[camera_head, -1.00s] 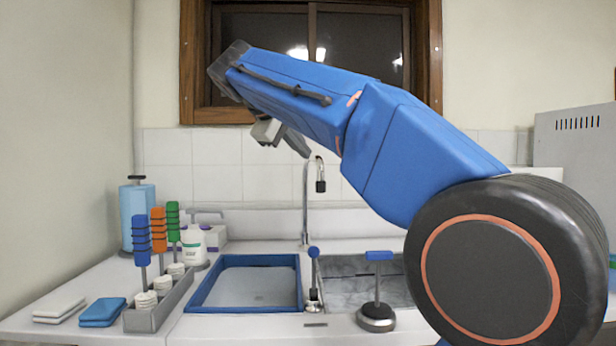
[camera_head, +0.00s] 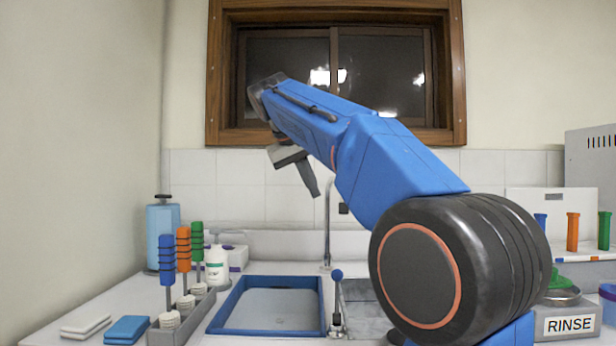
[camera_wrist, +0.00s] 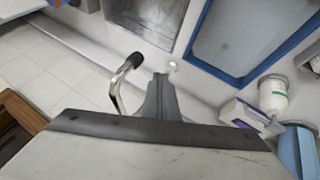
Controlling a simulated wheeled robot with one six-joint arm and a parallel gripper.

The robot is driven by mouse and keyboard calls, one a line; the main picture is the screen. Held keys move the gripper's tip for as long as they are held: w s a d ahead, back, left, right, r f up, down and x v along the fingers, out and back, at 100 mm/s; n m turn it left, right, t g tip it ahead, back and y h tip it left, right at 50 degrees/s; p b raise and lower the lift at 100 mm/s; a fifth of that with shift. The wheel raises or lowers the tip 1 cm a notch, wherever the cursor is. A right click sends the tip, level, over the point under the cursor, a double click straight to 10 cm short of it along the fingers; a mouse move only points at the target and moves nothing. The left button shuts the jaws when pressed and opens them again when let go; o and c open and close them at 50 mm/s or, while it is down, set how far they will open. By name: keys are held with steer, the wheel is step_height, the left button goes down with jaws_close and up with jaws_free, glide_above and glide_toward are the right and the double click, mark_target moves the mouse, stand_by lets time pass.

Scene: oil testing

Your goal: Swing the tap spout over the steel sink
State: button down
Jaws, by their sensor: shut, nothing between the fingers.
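The tap (camera_head: 327,222) is a thin chrome post behind the two sinks, its top partly hidden by my arm. Its dark spout tip (camera_head: 343,208) hangs right of the post. In the wrist view the bent chrome spout (camera_wrist: 116,92) with its black tip lies left of my fingers. The steel sink (camera_head: 358,318) is right of the blue-rimmed sink, partly hidden by my arm; it also shows in the wrist view (camera_wrist: 148,18). My gripper (camera_head: 314,194) is shut and empty, pointing down above and left of the spout. In the wrist view its fingers (camera_wrist: 158,78) are together, apart from the spout.
The blue-rimmed sink (camera_head: 224,310) is left of the steel one. A blue-knobbed lever (camera_head: 337,300) stands between them. A rack (camera_head: 185,328) with coloured handled tools, a white bottle (camera_head: 217,266) and a blue roll (camera_head: 161,235) stand left. A RINSE station (camera_head: 567,325) is right.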

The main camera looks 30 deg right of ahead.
mark_target(340, 204)
steer(key=d+f, duration=0.3)
steer(key=d, duration=0.2)
steer(key=shift+s+d, duration=0.25)
steer(key=shift+d, duration=0.1)
steer(key=shift+d+r, duration=0.1)
steer(key=shift+s+d+n+t, duration=0.3)
steer(key=shift+s+d, duration=0.2)
steer(key=shift+d, duration=0.15)
steer(key=s+d+n+t+y, duration=0.1)
steer(key=s+d+n, duration=0.2)
steer(key=d, duration=0.6)
steer(key=shift+d+n+t+y, duration=0.3)
steer(key=shift+d+n+t, duration=0.1)
steer(key=shift+n, duration=0.1)
steer(key=shift+d, duration=0.1)
